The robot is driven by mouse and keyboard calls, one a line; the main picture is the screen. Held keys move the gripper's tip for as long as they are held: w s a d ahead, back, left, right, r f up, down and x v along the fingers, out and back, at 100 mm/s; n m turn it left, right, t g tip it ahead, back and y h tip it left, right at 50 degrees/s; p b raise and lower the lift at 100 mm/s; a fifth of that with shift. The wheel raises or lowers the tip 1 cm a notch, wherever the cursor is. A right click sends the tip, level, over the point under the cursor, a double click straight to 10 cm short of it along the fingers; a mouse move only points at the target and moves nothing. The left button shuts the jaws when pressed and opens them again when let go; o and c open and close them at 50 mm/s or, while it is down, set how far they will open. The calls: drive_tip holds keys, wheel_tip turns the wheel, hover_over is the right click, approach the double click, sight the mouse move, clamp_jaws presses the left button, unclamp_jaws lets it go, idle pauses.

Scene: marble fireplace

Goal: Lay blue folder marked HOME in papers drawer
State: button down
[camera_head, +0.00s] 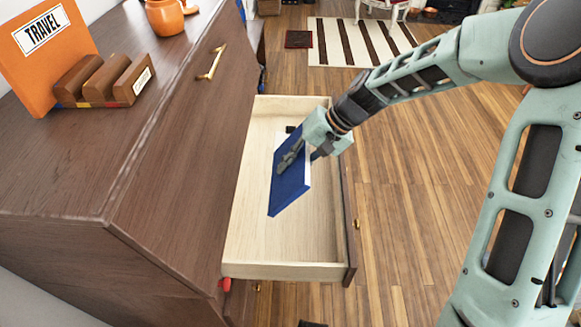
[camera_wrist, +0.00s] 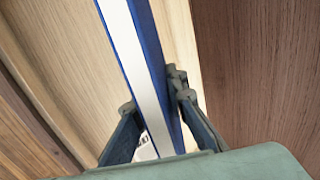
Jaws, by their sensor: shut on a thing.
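The blue folder (camera_head: 290,185) is in my gripper (camera_head: 293,155), over the open papers drawer (camera_head: 245,240). The folder is tilted, with its blue cover facing the head camera and a white edge on its right side. In the wrist view the folder (camera_wrist: 150,60) is seen edge-on between my two fingers (camera_wrist: 155,122), which are shut on it. The HOME marking cannot be read in either view. The drawer is pale wood inside. Whether the folder's lower edge touches the drawer floor, I cannot tell.
The dark wooden cabinet (camera_head: 150,130) stands left of the drawer. A brass handle (camera_head: 212,63) sits on the cabinet. A striped rug (camera_head: 360,42) lies on the floor beyond.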

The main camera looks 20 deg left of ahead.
drive_tip(key=shift+f+b, duration=5.2)
drive_tip(key=shift+f, duration=2.55)
drive_tip(key=c, duration=1.8)
unclamp_jaws()
drive_tip(key=shift+c, duration=0.2)
drive_tip(key=shift+d, duration=0.1)
drive_tip(key=v, duration=1.2)
